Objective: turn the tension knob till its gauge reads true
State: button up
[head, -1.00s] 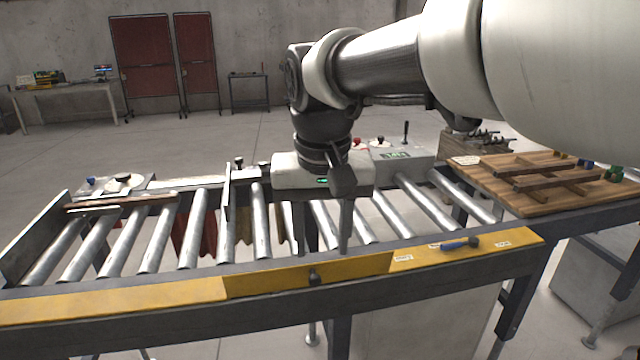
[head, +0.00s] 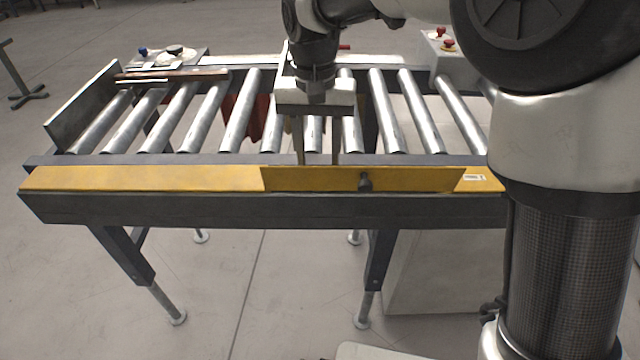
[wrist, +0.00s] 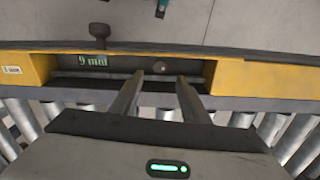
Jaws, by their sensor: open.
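A dark knob (head: 365,182) sticks out of the front of the conveyor's yellow rail. In the wrist view the knob (wrist: 98,31) is at the upper left, beside a small display (wrist: 93,59) that seems to read "9 mm". I cannot tell whether this display is the tension gauge. My gripper (head: 318,163) is open and empty, fingers pointing down at the rail's back edge, left of the knob. In the wrist view my gripper (wrist: 160,78) reaches over the rail's recess, right of the display. Its fingers appear apart from the knob.
Metal rollers (head: 240,110) lie behind the rail. A white dial plate (head: 172,55) with a dark centre and a blue knob (head: 143,52) stands at the back left. A grey box (head: 450,65) with red buttons is at the back right.

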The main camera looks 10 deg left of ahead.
notch_tip(320, 180, down, 8)
jog(key=shift+d+f+b, duration=0.1)
jog(key=shift+d+b, duration=0.05)
jog(key=shift+b, duration=0.4)
jog(key=shift+c, duration=0.3)
grip_shut()
